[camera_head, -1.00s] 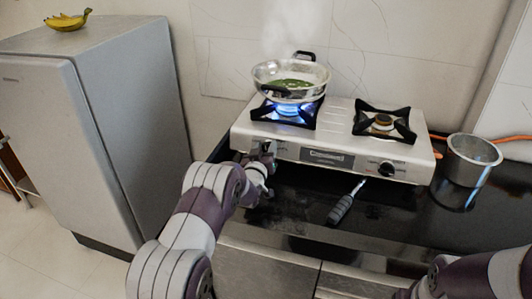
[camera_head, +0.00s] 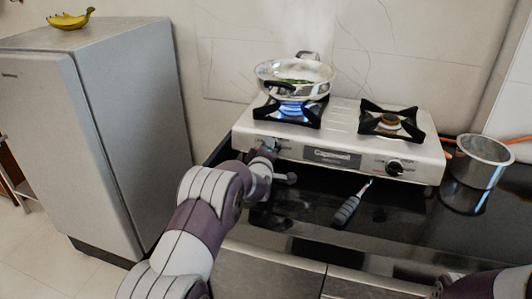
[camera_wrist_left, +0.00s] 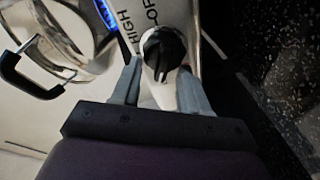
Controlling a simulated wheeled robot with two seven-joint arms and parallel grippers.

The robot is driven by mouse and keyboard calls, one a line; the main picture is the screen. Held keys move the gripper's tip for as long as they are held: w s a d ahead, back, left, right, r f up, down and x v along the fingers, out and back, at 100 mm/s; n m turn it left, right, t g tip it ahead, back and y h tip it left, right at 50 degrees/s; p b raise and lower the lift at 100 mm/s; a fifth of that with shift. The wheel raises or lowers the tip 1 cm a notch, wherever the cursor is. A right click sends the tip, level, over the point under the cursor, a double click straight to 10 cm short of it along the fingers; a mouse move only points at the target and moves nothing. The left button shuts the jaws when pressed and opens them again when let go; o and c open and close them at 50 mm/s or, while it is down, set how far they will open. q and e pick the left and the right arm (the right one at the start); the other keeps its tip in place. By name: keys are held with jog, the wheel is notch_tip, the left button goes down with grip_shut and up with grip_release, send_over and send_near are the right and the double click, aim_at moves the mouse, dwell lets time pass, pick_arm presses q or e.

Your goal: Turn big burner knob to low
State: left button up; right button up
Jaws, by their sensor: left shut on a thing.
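The black big burner knob (camera_wrist_left: 163,55) is on the stove's front panel, with "HIGH" and "OFF" lettering beside it in the left wrist view. My left gripper (camera_wrist_left: 160,68) has a finger on each side of the knob and is closed on it. In the head view my left gripper (camera_head: 264,153) is at the left part of the stove (camera_head: 332,155) front and hides most of that knob. A blue flame (camera_head: 291,107) burns under the steel pan (camera_head: 275,72) on the left burner. My right gripper is outside the frames; only part of that arm shows.
A second knob (camera_head: 394,167) is at the stove's right front. A grey-handled tool (camera_head: 347,211) lies on the black counter (camera_head: 300,215) before the stove. A metal pot (camera_head: 478,165) stands to the right. A fridge (camera_head: 140,120) stands at left.

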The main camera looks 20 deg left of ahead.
pick_arm(q)
jog(key=shift+f+n+b, duration=0.1)
jog(key=shift+n+b, duration=0.2)
jog(key=shift+n, duration=0.4)
jog(key=o, duration=1)
jog(key=shift+o, duration=0.2)
jog(key=s+d+r, duration=0.1)
jog(key=s+d, duration=0.1)
jog(key=s, duration=1)
jog(key=shift+s+r, duration=0.25)
jog(key=shift+r, duration=0.15)
